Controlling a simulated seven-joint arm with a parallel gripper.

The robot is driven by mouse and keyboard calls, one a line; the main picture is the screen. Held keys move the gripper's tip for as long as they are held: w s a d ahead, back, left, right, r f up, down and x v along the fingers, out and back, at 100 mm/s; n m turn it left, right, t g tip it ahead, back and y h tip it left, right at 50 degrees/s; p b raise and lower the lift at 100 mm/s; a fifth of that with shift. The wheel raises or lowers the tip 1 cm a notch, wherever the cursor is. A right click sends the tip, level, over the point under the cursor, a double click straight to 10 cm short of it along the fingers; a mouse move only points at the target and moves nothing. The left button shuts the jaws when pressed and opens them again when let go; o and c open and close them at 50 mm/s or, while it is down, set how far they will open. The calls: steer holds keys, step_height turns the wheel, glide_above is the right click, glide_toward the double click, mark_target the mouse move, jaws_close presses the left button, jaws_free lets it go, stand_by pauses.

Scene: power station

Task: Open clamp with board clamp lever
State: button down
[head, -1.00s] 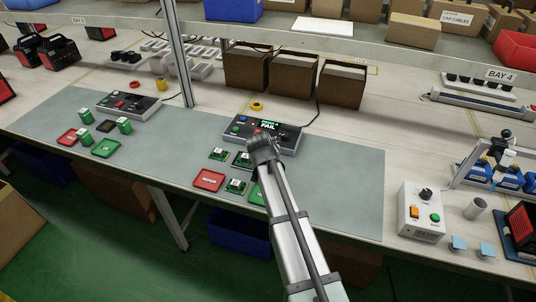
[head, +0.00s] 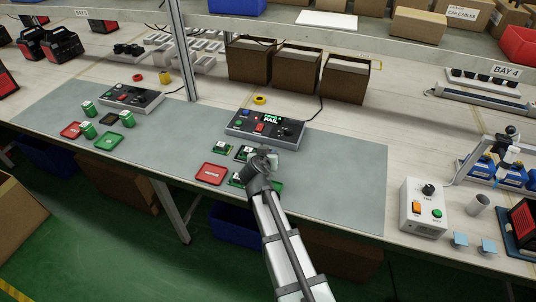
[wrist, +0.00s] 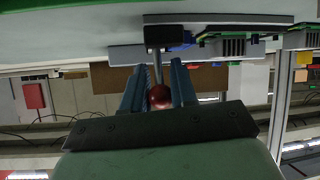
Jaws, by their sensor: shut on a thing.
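In the wrist view my gripper (wrist: 160,88) has its two blue fingers on either side of the red ball knob (wrist: 160,97) of the board clamp lever, and is shut on it. The lever's thin metal rod (wrist: 157,66) runs from the knob to a dark block (wrist: 217,19) with a green board edge beside it. In the head view my gripper (head: 264,152) is just in front of the test unit (head: 280,139), whose screen (head: 272,119) reads FAIL. The clamp and lever are too small and covered by my gripper to tell apart there.
Several small green boards (head: 222,149) lie left of my gripper. A red tray (head: 212,174) and a partly hidden green tray (head: 274,191) lie near the front edge. Another control unit (head: 130,96) stands to the left. The grey mat (head: 345,180) is clear on the right.

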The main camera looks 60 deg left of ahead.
steer(key=shift+d+f, duration=0.1)
steer(key=c, duration=1)
jaws_free()
steer(key=shift+s, duration=0.1)
steer(key=v, duration=1.3)
steer(key=shift+s+d+r, duration=0.1)
steer(key=shift+d+r, duration=0.15)
steer(key=shift+r, duration=0.05)
